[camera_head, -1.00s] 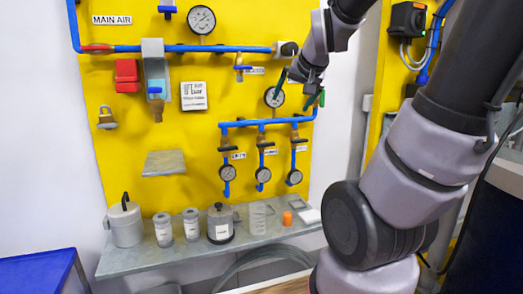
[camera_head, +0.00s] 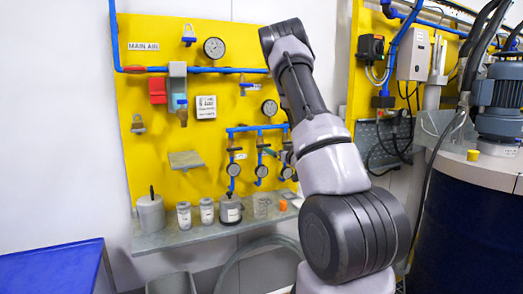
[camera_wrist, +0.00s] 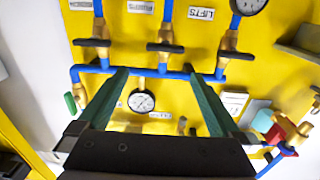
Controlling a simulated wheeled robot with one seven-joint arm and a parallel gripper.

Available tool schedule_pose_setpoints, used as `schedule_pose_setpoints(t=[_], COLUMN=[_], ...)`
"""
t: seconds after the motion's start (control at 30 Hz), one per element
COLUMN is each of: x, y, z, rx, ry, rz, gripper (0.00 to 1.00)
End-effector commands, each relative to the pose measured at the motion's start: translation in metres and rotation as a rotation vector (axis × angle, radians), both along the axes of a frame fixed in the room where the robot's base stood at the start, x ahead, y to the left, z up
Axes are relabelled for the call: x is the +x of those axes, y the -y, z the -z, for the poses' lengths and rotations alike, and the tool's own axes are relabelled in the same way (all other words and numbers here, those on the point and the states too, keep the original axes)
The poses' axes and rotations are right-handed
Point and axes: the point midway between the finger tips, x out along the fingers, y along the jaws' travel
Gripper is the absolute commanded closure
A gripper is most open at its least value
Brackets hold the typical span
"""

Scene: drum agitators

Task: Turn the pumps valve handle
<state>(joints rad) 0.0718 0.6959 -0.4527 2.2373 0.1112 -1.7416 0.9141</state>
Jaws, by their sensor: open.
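Three brass valves with dark flat handles hang from a blue pipe. They show upside down in the wrist view: a left handle (camera_wrist: 93,43), a middle handle (camera_wrist: 165,47) and a right handle (camera_wrist: 230,53). The right one has the label LIFTS (camera_wrist: 202,14). The label beside the middle one (camera_wrist: 140,7) is too blurred to read surely; I cannot tell for certain which handle is the pumps one. My gripper (camera_wrist: 160,73) is open and empty, its green fingers pointing at the middle valve, apart from its handle.
A blue pipe (camera_wrist: 145,72) and a gauge (camera_wrist: 141,101) lie near the fingers. The yellow panel (camera_head: 150,95) also carries a MAIN AIR line and gauges. A grey shelf (camera_head: 160,241) below holds jars. A blue table (camera_head: 50,270) stands left, a dark drum (camera_head: 465,230) right.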

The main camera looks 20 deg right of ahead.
Motion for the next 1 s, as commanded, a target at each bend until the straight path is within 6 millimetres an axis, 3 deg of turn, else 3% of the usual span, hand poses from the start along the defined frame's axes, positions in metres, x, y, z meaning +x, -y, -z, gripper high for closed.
schedule_pose_setpoints(t=[0.13, 0.27, 0.7, 1.0], x=[0.003, 0.02, 0.095, 0.107], y=[-0.002, -0.005, -0.007, -0.006], z=[0.008, 0.007, 0.007, 0.006], rx=[-0.014, -0.015, -0.016, -0.013], ry=[0.004, 0.007, 0.006, 0.005], rz=[-0.026, -0.03, -0.027, -0.025], gripper=[0.0, 0.0, 0.0, 0.0])
